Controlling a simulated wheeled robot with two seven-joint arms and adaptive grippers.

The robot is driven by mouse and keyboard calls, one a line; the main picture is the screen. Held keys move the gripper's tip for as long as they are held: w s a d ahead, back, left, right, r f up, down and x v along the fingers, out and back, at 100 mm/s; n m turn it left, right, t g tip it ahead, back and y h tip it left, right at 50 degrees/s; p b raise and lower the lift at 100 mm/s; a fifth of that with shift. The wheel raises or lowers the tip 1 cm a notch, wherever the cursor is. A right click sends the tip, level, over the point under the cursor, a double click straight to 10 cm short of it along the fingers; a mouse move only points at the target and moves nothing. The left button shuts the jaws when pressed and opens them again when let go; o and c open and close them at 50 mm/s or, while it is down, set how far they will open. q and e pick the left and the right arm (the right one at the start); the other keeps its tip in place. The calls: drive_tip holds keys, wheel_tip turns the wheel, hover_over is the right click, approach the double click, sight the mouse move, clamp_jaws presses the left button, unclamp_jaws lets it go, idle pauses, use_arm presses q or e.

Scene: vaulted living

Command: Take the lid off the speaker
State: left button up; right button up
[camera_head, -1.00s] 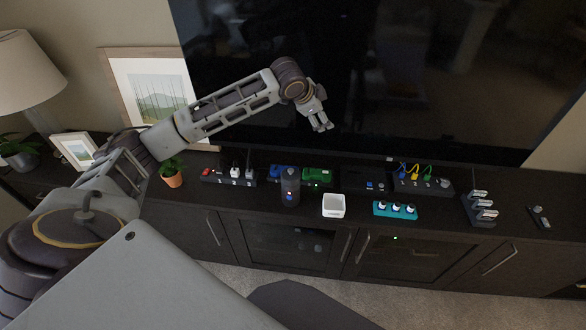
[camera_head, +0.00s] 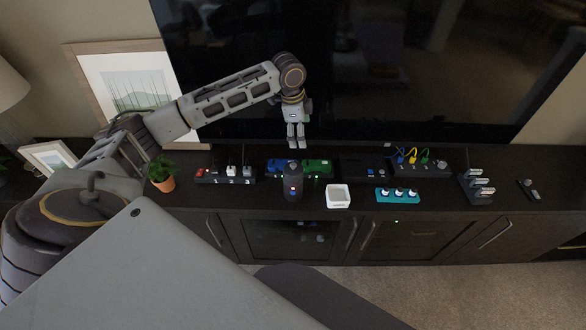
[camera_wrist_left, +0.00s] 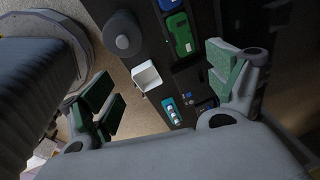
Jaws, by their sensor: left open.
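The speaker (camera_head: 293,187) is a dark upright cylinder on the cabinet, with a small lit mark on its front. Its round top, where the lid (camera_head: 293,168) sits, looks closed; I cannot make out a seam. In the left wrist view the speaker (camera_wrist_left: 123,36) shows from above as a dark disc with a lighter centre, at the upper left. My left gripper (camera_head: 296,143) points down above the speaker and appears apart from it. In the left wrist view its fingers (camera_wrist_left: 163,88) are wide apart with nothing between them. My right gripper is not in view.
A white open box (camera_head: 338,197) stands just right of the speaker, with a teal strip (camera_head: 398,196) beyond. Blue and green devices (camera_head: 317,167) lie close behind. A power strip (camera_head: 225,176) and potted plant (camera_head: 162,175) are left. The television (camera_head: 400,70) rises behind.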

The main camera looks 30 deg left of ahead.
sight(291, 167)
use_arm(q)
drive_tip(key=s+m, duration=0.1)
drive_tip(key=s+m+g, duration=0.1)
drive_tip(key=s, duration=0.1)
drive_tip(key=s+a+m+g, duration=0.1)
drive_tip(key=shift+s+a+f+y, duration=0.1)
drive_tip(key=shift+s+f+y, duration=0.05)
drive_tip(key=shift+f+y, duration=0.15)
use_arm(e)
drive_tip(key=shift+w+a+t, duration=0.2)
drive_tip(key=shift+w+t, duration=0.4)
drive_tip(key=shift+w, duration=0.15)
use_arm(q)
wheel_tip(291, 167, down, 8)
drive_tip(key=shift+f, duration=0.25)
drive_tip(key=shift+f, duration=0.1)
drive_tip(key=shift+d+f, duration=0.2)
drive_tip(key=shift+f, duration=2.3)
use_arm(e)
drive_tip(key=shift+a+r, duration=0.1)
